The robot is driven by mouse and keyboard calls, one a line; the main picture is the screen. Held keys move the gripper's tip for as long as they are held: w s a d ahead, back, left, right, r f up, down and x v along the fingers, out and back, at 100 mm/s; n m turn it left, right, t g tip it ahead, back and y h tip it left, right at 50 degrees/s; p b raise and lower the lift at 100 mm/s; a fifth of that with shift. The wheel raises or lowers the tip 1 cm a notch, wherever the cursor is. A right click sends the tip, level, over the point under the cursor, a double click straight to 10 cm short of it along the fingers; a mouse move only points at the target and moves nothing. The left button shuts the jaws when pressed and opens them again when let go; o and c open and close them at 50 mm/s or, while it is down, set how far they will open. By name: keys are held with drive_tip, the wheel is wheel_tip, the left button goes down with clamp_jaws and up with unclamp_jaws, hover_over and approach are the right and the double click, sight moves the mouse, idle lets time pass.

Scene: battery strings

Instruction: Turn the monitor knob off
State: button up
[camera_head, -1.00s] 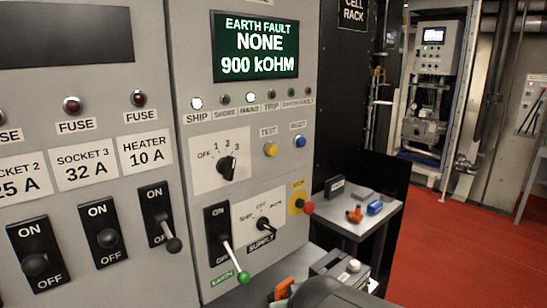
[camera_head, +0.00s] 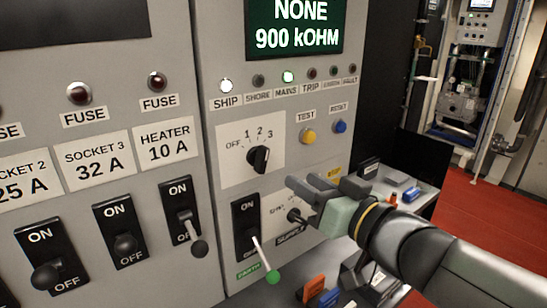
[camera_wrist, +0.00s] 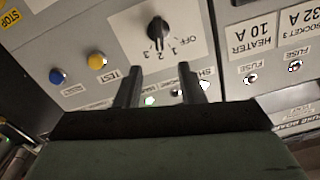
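The monitor knob (camera_head: 258,158) is a black rotary selector on a white plate marked OFF, 1, 2, 3. It also shows in the wrist view (camera_wrist: 157,29). Its pointer is turned away from OFF, toward the 2–3 side; the exact mark is hard to read. My gripper (camera_head: 318,182) is right of and below the knob in the head view, in front of the panel. In the wrist view its two fingers (camera_wrist: 160,86) are apart with nothing between them, and the knob lies beyond their tips, apart from them.
Yellow TEST (camera_head: 307,136) and blue RESET (camera_head: 340,126) buttons sit right of the knob. The SUPPLY knob (camera_head: 296,215) is partly behind my gripper. A green-tipped lever (camera_head: 272,277) sticks out below. A small shelf with loose items stands at right.

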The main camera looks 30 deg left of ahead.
sight(266, 157)
drive_tip(key=p+x, duration=0.1)
drive_tip(key=x, duration=1.1)
drive_tip(key=shift+d, duration=0.1)
drive_tip(key=shift+c, duration=0.2)
clamp_jaws()
